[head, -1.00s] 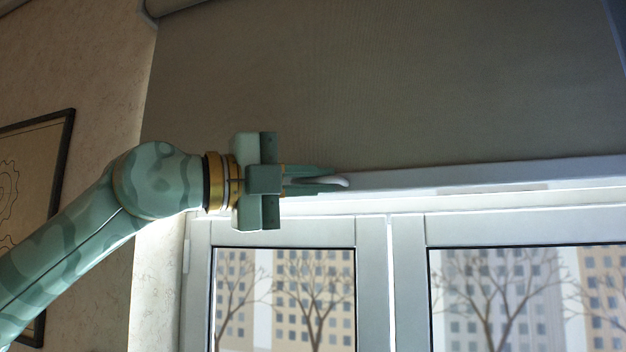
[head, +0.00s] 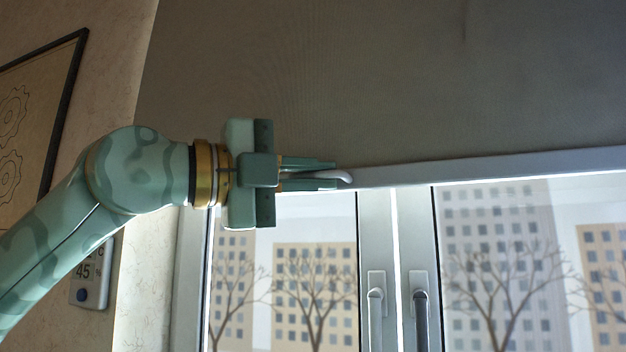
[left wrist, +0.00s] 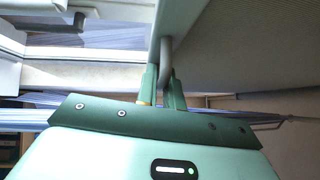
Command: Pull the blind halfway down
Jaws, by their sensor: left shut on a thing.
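The grey-brown blind (head: 350,80) covers the upper part of the window in the head view. Its pale bottom bar (head: 480,167) runs across just above the window handles. My left gripper (head: 335,175) is shut on the small light pull handle (head: 344,177) at the bar. In the left wrist view, the two green fingers (left wrist: 162,88) sit on either side of the grey handle (left wrist: 166,55), below the bar (left wrist: 157,28). The blind's fabric (left wrist: 260,40) shows to the right there. My right gripper is not in view.
A framed picture (head: 35,120) and a small wall display (head: 92,275) are on the left wall.

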